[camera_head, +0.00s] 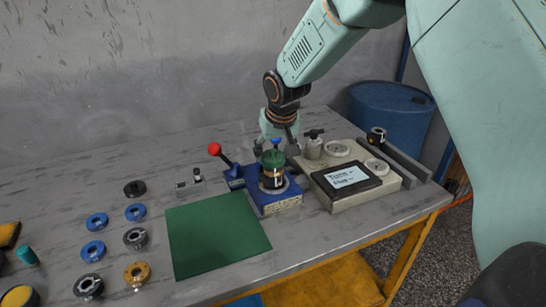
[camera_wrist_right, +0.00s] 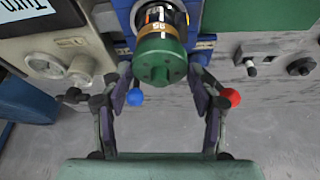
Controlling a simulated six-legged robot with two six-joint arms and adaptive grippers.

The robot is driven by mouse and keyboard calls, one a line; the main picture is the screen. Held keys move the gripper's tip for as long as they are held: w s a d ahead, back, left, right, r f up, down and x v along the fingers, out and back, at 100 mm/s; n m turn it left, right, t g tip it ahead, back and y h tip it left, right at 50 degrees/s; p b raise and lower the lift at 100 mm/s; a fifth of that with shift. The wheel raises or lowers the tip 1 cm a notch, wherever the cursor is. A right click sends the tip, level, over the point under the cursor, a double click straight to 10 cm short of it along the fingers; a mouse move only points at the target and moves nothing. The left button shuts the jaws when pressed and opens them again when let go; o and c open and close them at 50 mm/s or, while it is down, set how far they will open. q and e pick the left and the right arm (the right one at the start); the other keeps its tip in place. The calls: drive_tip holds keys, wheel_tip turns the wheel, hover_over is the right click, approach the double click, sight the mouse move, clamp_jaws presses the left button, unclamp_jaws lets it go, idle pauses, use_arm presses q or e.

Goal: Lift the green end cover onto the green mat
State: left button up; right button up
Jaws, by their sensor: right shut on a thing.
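The green end cover (camera_head: 273,158) sits on top of the dark cylindrical motor (camera_head: 272,179), which stands upright in the blue fixture (camera_head: 283,203). In the right wrist view the round green cover (camera_wrist_right: 160,62) lies between the two fingers. My right gripper (camera_head: 279,146) reaches down from above and behind and is shut on the cover; its fingers (camera_wrist_right: 160,78) show on both sides of it. The green mat (camera_head: 216,236) lies flat and empty on the table, left of the fixture. My left gripper is not in view.
A red-knobbed lever (camera_head: 214,149) rises at the fixture's left. A beige tester with a screen (camera_head: 347,178) stands at the right. Several rings and discs (camera_head: 135,238) lie left of the mat. A blue barrel (camera_head: 392,112) stands behind the table.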

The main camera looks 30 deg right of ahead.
sight(275, 152)
drive_tip(key=shift+d+f, duration=0.1)
drive_tip(key=shift+d, duration=0.05)
drive_tip(key=c, duration=0.6)
wheel_tip(275, 152, up, 10)
drive_tip(key=shift+w+r+p, duration=0.1)
drive_tip(key=shift+p, duration=0.65)
drive_tip(key=shift+r, duration=0.15)
drive_tip(key=shift+r+p, duration=0.65)
drive_tip(key=shift+p, duration=0.4)
